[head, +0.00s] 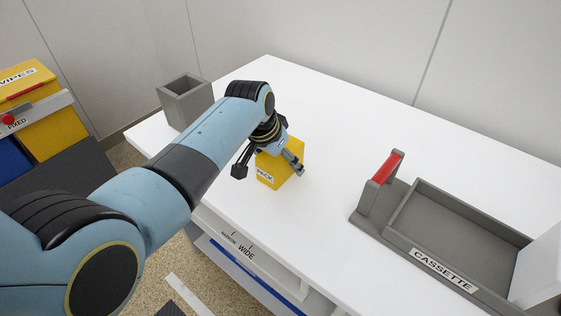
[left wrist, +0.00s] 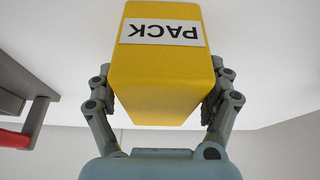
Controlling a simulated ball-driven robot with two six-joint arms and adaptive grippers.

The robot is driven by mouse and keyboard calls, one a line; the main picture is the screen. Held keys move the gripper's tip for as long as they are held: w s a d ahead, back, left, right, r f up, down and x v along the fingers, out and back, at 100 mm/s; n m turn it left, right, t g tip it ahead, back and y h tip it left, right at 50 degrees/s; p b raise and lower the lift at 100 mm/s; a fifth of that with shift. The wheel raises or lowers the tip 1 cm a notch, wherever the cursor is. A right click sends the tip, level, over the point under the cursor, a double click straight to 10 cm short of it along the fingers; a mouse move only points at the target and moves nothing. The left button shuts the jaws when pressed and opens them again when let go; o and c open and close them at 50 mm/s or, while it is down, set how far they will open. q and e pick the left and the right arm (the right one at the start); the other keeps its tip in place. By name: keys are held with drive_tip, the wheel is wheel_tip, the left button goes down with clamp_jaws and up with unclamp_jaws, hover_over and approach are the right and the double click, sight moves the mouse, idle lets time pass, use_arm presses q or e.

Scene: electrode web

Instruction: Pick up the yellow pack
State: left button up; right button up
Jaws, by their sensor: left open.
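The yellow pack (head: 286,169), a box with a white PACK label, stands on the white table (head: 331,215) near its front edge. My left arm reaches over it from the left in the head view. My left gripper (head: 272,172) is open, with a finger on either side of the pack. In the left wrist view the pack (left wrist: 160,75) fills the space between the two fingers of the gripper (left wrist: 163,98). Whether the fingers touch its sides is hard to tell. My right gripper is not in view.
A grey cassette tray (head: 395,238) with a red-handled post (head: 386,168) lies on the table to the right. An open grey box (head: 186,101) stands at the table's left end. Yellow and blue bins stand at far left. The table behind the pack is clear.

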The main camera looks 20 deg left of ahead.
use_arm(q)
drive_tip(key=c, duration=1.6)
drive_tip(key=shift+r, duration=0.15)
